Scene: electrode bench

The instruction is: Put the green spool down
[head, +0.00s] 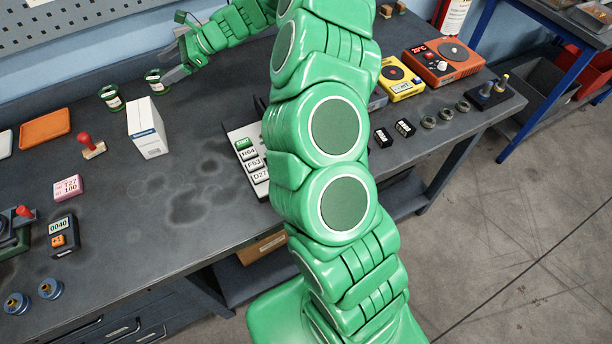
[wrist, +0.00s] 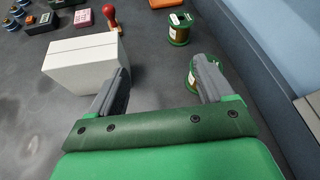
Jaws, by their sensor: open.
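Two spools with green flanges and pale labels stand on the dark bench (head: 190,240). One spool (head: 156,83) is close by my gripper (head: 168,65); the other spool (head: 111,97) stands to its left. In the wrist view my gripper (wrist: 162,70) is open, with nothing between its fingers. The near spool (wrist: 191,80) is beside the right finger, which partly hides it; I cannot tell if they touch. The farther spool (wrist: 180,28) stands upright beyond the fingertips, apart from them.
A white box (head: 147,128) stands in front of the spools and close to the left finger in the wrist view (wrist: 82,62). A red-handled stamp (head: 90,145) and an orange tray (head: 45,128) lie to the left. The wall runs close behind.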

